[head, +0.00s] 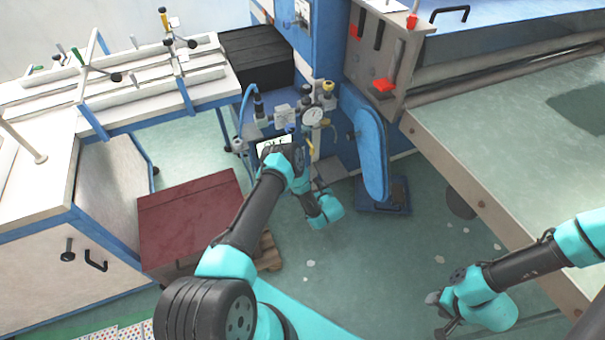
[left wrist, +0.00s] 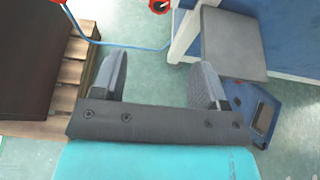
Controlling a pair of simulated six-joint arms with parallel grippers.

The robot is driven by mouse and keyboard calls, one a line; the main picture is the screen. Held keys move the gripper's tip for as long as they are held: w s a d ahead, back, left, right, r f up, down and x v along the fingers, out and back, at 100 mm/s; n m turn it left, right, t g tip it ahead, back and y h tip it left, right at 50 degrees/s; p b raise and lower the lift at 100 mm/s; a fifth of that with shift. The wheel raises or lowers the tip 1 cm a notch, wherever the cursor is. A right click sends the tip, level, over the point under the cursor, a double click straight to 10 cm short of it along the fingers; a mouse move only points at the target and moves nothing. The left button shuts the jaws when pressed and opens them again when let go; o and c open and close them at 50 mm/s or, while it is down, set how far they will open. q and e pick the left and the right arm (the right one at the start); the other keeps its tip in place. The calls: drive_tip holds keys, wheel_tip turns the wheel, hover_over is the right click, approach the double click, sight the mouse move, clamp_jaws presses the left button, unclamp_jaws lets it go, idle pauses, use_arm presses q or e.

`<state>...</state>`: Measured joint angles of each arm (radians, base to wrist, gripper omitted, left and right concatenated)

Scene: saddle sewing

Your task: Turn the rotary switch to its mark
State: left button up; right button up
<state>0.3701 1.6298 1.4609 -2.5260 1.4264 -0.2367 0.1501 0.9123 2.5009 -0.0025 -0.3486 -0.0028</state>
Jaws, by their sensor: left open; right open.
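A white plate with dark markings (head: 274,144) shows on the blue machine in the head view, partly hidden by my left arm. I cannot clearly make out the rotary switch or its mark; the knob may be behind the arm. My left gripper (head: 318,184) is in front of the blue machine's base, mostly hidden by its own wrist. In the left wrist view my left gripper (left wrist: 161,78) is open, with nothing between its two grey fingers but floor. My right gripper (head: 438,312) is open and empty, low over the floor at the lower right, far from the machine.
A round gauge (head: 313,116) and blue hoses are close above my left gripper. A dark red box (head: 188,222) stands on a wooden pallet (left wrist: 66,95) to the left. A grey plate (left wrist: 234,45) sits to the right in the left wrist view. A large green table (head: 520,130) fills the right.

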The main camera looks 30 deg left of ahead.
use_arm(q)
drive_tip(key=shift+w+a, duration=0.1)
drive_tip(key=shift+a, duration=0.05)
drive_tip(key=shift+x, duration=8.55)
drive_tip(key=shift+f, duration=0.1)
drive_tip(key=shift+c, duration=0.4)
drive_tip(key=c, duration=0.8)
drive_tip(key=shift+c, duration=0.2)
